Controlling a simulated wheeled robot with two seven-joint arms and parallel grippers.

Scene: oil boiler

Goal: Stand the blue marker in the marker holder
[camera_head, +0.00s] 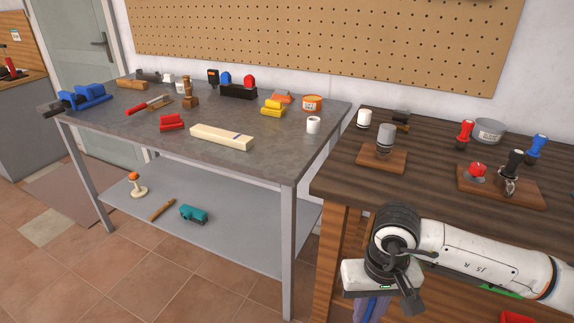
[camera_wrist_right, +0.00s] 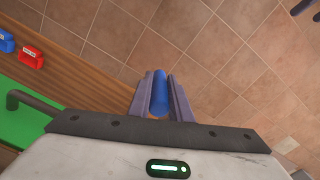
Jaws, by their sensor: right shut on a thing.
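My right gripper (camera_head: 371,308) is low in the head view, in front of the dark wooden bench, with its fingers pointing down. In the right wrist view its two fingers (camera_wrist_right: 158,84) are shut on the blue marker (camera_wrist_right: 159,93), which lies between them above the tiled floor. The marker is mostly hidden in the head view. I cannot identify the marker holder for certain in either view.
A green mat (camera_wrist_right: 30,97) and small blue and red blocks show in the wrist view. The grey table (camera_head: 270,165) carries several tools. Open floor lies in front.

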